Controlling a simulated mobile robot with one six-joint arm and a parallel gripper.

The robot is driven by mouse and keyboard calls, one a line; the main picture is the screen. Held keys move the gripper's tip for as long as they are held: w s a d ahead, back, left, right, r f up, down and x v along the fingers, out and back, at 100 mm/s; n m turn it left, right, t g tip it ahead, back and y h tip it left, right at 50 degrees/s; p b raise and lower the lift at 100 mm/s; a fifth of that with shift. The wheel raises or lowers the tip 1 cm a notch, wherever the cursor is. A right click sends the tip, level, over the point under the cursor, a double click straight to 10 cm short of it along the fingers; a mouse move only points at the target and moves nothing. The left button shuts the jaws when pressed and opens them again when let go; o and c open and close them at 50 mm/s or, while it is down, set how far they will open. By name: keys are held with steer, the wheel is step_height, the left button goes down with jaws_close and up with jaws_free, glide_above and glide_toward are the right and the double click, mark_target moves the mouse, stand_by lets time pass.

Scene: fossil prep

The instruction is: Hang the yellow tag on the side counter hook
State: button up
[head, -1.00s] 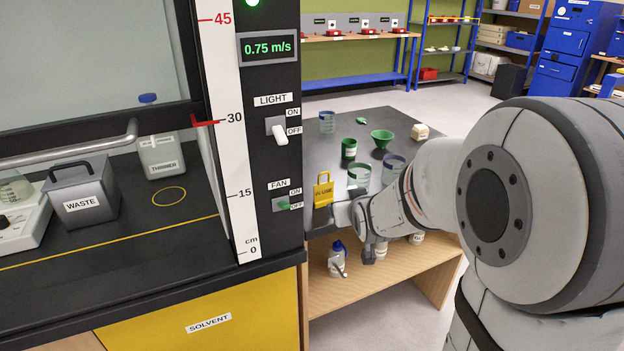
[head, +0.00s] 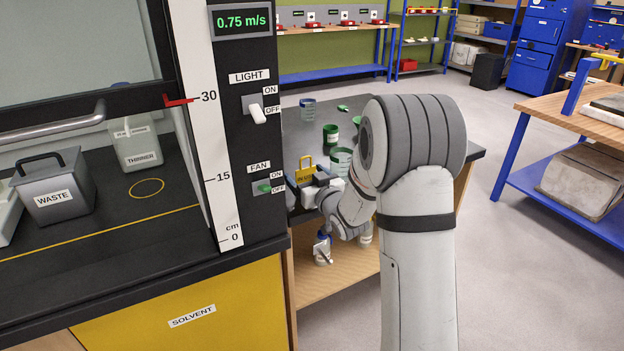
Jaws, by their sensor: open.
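The yellow tag (head: 305,164), with a loop at its top, stands out upright at the near left of the dark side counter (head: 292,135), beside the hood's black post. Its lower part is hidden behind my gripper. My gripper (head: 312,181) is open, right at the tag's lower front. I cannot tell whether its fingers touch the tag. I cannot make out the hook, nor whether the tag's loop is on it.
Green jars (head: 331,135) and a clear beaker (head: 308,109) stand on the side counter behind the tag. A blue-capped bottle (head: 322,248) is on the shelf below. The hood's switch post (head: 255,150) is close on the left. Open floor lies to the right.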

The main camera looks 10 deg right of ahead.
steer(key=shift+x, duration=1.1)
steer(key=c, duration=1.1)
